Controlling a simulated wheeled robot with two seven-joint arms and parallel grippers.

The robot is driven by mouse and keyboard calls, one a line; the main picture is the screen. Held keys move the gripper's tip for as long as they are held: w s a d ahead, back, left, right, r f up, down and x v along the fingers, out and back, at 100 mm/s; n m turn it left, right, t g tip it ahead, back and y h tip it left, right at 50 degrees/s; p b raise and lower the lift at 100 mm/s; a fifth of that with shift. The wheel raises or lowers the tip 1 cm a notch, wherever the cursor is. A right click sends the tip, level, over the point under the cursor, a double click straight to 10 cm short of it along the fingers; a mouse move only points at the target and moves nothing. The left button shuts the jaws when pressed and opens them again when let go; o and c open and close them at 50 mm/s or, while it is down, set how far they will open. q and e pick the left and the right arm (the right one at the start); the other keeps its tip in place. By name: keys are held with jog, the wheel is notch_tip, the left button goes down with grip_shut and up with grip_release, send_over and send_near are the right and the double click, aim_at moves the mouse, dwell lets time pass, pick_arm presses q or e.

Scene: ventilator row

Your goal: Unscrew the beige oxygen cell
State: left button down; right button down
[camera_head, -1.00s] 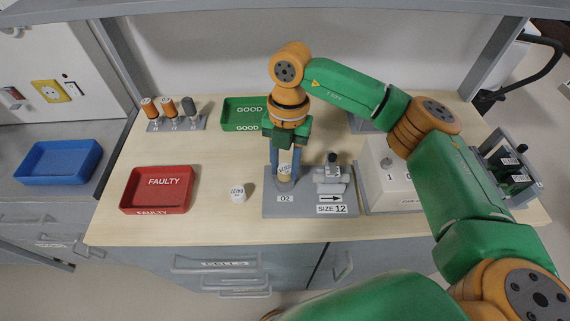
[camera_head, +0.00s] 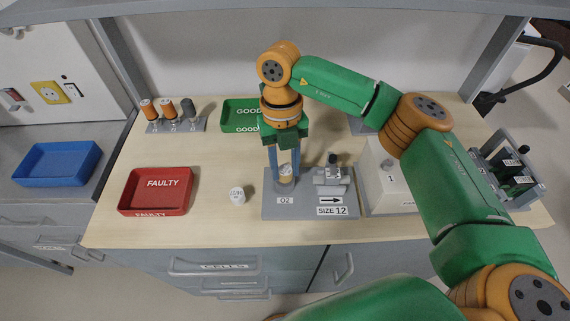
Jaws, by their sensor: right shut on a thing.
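The beige oxygen cell (camera_head: 286,171) stands upright at the port marked O2 on the grey plate (camera_head: 300,208). My right gripper (camera_head: 286,176) points down from above, with its blue fingers on both sides of the cell, shut on it. The fingers partly hide the cell, and I cannot tell how far it sits in its port. My left gripper is not in view.
A small white labelled piece (camera_head: 237,195) stands left of the plate. Nearby are a red FAULTY tray (camera_head: 158,205), a green GOOD tray (camera_head: 233,113) and a rack (camera_head: 176,126) with several cells. A small fixture (camera_head: 332,177) stands right of the port.

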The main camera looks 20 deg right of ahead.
jog(key=c, duration=0.6)
grip_release()
jog(key=shift+c, duration=0.2)
jog(key=m, duration=0.4)
jog(key=shift+y, duration=0.4)
jog(key=m, duration=0.5)
jog(key=shift+t+y+p, duration=0.3)
jog(key=shift+p, duration=0.05)
jog(key=m, duration=0.5)
jog(key=shift+m+t, duration=0.3)
jog(key=shift+t, duration=0.1)
jog(key=m, duration=0.3)
jog(key=shift+t, duration=0.3)
